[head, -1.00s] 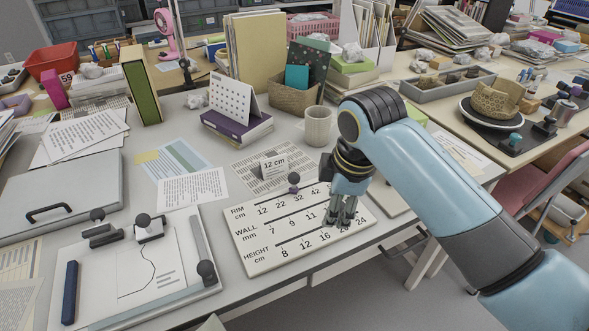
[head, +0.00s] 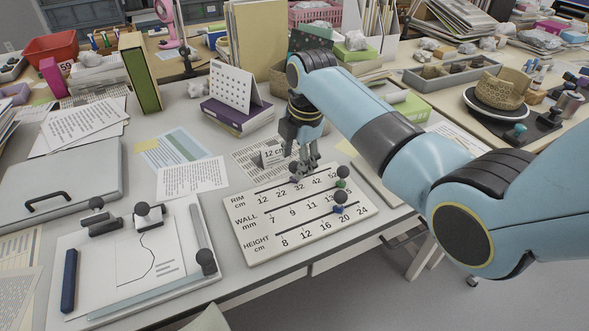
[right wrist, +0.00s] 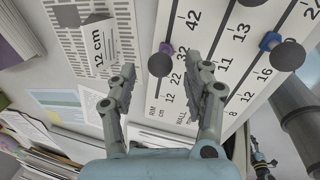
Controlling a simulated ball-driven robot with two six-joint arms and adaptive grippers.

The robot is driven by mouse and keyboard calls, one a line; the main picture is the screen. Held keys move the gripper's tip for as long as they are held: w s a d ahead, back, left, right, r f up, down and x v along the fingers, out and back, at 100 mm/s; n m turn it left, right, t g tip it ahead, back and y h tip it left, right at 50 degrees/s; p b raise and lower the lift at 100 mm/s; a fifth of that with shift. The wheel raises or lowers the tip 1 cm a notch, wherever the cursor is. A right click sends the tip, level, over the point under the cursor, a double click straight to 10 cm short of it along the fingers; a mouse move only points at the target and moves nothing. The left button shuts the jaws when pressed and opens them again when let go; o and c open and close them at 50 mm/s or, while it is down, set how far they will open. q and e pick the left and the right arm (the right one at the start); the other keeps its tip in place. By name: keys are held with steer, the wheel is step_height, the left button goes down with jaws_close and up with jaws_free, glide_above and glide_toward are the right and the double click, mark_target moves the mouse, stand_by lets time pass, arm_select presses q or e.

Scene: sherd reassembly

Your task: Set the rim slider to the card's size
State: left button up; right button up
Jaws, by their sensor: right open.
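The slider board (head: 262,247) lies on the desk with rows for rim, wall and height. In the head view the rim slider (head: 294,179) is partly hidden by my right gripper (head: 304,170). The small card (head: 273,155) stands behind the board and reads 12 cm; it also shows in the right wrist view (right wrist: 97,45). My right gripper (right wrist: 163,66) is open, its fingers on either side of the knob, contact unclear.
A green slider (head: 341,183) and a blue slider (head: 339,209) stand on the board's other rows. A drawing board (head: 200,287) with knobs lies at left. A purple book (head: 236,121) with a calendar (head: 233,88) stands behind. Printed sheets lie around the card.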

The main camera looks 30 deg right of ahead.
mark_target(295, 163)
steer(key=shift+w+f+b, duration=0.15)
steer(key=shift+w+f, duration=0.05)
steer(key=shift+f, duration=0.65)
steer(key=shift+w+f+b, duration=0.15)
steer(key=shift+f, duration=0.7)
steer(key=shift+c, duration=0.3)
jaws_close()
steer(key=shift+a, duration=0.15)
